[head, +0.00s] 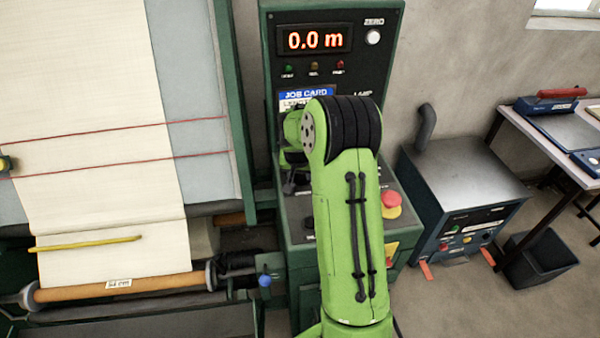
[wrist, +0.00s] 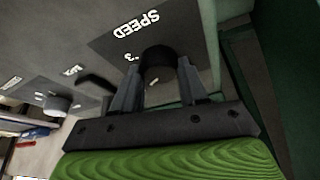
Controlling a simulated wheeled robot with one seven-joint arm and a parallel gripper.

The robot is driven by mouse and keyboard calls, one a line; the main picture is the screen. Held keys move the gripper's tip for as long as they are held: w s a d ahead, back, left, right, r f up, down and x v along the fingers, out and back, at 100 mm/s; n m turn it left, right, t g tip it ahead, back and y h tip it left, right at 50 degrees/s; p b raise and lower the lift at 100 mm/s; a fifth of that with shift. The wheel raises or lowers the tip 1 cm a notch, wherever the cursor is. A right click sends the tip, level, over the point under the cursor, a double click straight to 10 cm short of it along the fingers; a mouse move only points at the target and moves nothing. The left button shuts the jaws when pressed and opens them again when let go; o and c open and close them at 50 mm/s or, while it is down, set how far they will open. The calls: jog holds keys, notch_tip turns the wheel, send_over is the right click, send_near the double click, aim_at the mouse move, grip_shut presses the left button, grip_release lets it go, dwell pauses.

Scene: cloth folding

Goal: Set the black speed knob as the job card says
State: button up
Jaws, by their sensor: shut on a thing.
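The black speed knob (wrist: 158,62) is in the wrist view, beside the white word SPEED on a dark plate (wrist: 115,38). My gripper (wrist: 160,85) is shut on the knob, with one finger on each side of it. A number 3 shows near the knob, and other scale marks are hidden or too small to read.
The console display (head: 314,39) reads 0.0 m. A red stop button (head: 391,199) sits right of my arm. A cloth machine (head: 100,200) stands left, and a grey cabinet (head: 465,190) right.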

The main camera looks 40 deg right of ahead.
jog(key=m+b, duration=0.1)
jog(key=m, duration=0.1)
jog(key=shift+w+a+m+g+h, duration=0.1)
jog(key=shift+m+g+h, duration=0.3)
jog(key=m+g, duration=0.1)
jog(key=m, duration=0.2)
jog(key=shift+w+m+h, duration=0.1)
jog(key=shift+m+h, duration=0.2)
jog(key=m+g, duration=0.2)
jog(key=m, duration=0.3)
jog(key=shift+w+p, duration=0.1)
jog(key=shift+p, duration=0.3)
jog(key=shift+m+g, duration=0.3)
jog(key=shift+m, duration=0.1)
jog(key=o, duration=1)
jog(key=shift+o, duration=0.2)
jog(key=shift+r, duration=0.1)
jog(key=p+v, duration=0.4)
jog(key=v, duration=1.1)
jog(key=shift+r, duration=0.25)
